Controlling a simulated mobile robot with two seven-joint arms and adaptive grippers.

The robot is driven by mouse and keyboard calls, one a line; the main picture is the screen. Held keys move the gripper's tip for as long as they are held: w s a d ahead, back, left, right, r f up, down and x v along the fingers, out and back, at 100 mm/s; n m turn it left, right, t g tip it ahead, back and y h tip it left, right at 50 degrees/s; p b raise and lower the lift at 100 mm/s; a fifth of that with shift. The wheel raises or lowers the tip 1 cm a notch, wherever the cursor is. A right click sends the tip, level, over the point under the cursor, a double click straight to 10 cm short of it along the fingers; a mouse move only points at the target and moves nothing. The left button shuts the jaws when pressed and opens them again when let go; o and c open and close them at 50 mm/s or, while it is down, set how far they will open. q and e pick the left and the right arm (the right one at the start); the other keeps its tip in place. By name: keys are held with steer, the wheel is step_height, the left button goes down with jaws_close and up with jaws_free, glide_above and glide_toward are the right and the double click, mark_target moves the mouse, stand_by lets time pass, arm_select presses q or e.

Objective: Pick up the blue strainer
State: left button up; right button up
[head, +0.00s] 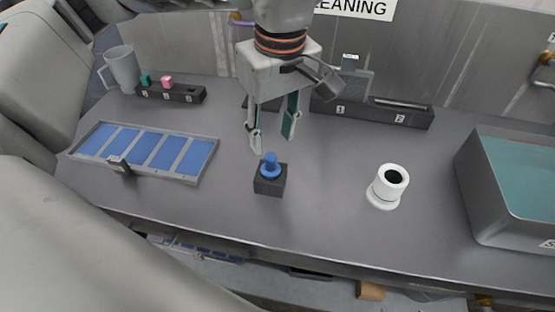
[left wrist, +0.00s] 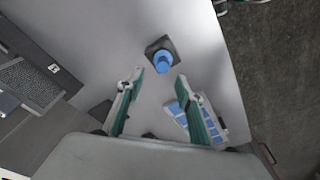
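The blue strainer (head: 270,167) is a small blue piece with a knob-like top and a wider rim. It stands upright in a small black block (head: 269,187) near the middle of the table. My left gripper (head: 272,142) points down above and slightly behind it, open and empty, with its fingers well apart. In the left wrist view the strainer (left wrist: 162,63) shows beyond the open fingertips (left wrist: 156,80), not between them and not touched. My right gripper is not in view.
A tray with blue panels (head: 196,180) lies left on the table (head: 320,220). A white cylinder (head: 383,203) stands right, before a grey bin (head: 480,200). Black racks (head: 400,118) and (head: 187,97), and a grey mug (head: 121,66), stand along the back. The front middle is clear.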

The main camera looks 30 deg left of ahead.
mark_target(270, 157)
arm_select(q)
steer(key=shift+s+a+f, duration=0.1)
steer(key=shift+s+f, duration=0.15)
steer(key=shift+f, duration=0.65)
steer(key=shift+w+a+f, duration=0.15)
steer(key=shift+f, duration=2.3)
jaws_close()
